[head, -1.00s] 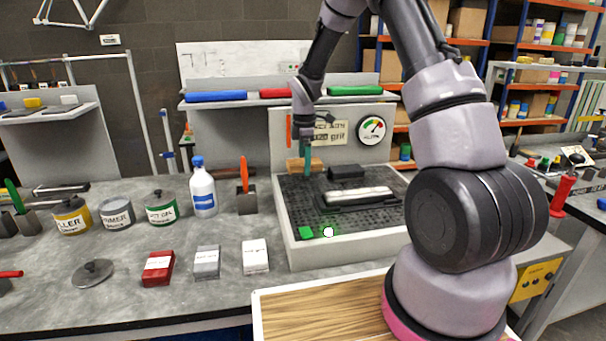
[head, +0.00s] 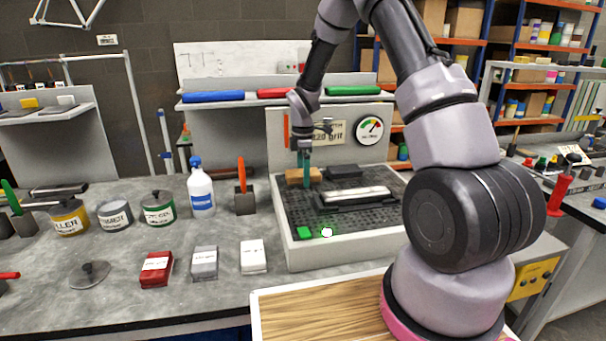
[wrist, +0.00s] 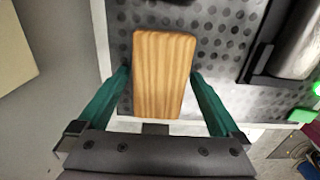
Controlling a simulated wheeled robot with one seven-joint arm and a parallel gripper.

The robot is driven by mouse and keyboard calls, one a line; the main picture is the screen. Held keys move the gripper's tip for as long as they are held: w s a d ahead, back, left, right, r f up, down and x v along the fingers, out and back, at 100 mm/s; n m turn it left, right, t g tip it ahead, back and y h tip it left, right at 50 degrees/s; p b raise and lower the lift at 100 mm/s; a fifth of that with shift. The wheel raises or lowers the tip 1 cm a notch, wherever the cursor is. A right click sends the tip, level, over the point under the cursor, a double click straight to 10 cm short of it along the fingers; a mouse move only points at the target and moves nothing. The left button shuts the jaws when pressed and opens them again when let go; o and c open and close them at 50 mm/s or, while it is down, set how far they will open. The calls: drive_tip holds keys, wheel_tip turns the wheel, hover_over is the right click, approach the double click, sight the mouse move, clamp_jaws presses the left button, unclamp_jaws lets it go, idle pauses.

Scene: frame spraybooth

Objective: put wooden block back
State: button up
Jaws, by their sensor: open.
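The wooden block (head: 297,177) is at the back left corner of the black perforated bed (head: 300,212) of the sanding booth. In the wrist view the block (wrist: 163,78) fills the space between the two green fingers, its long side running away from the palm. My gripper (head: 306,184) is low over the block with its fingers pointing down. In the wrist view my gripper (wrist: 161,72) is open, one finger along each side of the block, with very little gap at the tips. Whether the block's underside rests fully on the bed cannot be seen.
A dark block (head: 345,171) and a long tool with a pale bar (head: 355,194) lie right of the block. A green light (head: 304,232) is at the front left. The booth's back panel with a gauge (head: 369,131) stands close behind. A bottle (head: 201,188) stands left.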

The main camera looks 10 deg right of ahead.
drive_tip(key=s+d+r+m+t, duration=0.1)
drive_tip(key=s+r+m, duration=0.2)
drive_tip(key=r, duration=0.8)
drive_tip(key=s+d+r+m+t, duration=0.1)
drive_tip(key=s+r+m, duration=0.15)
drive_tip(key=r, duration=0.85)
drive_tip(key=s+d+r+m+t, duration=0.1)
drive_tip(key=s+r+m, duration=0.2)
drive_tip(key=s+m, duration=0.2)
drive_tip(key=s+d+r+m+t+y, duration=0.1)
drive_tip(key=s+r+m, duration=0.3)
drive_tip(key=s, duration=0.7)
drive_tip(key=s+d+r+m+t+y, duration=0.1)
drive_tip(key=s+r+m+t, duration=0.2)
drive_tip(key=s+m, duration=0.4)
drive_tip(key=shift+s+d+r+m, duration=0.4)
drive_tip(key=shift+s+r, duration=0.25)
drive_tip(key=shift+s, duration=0.15)
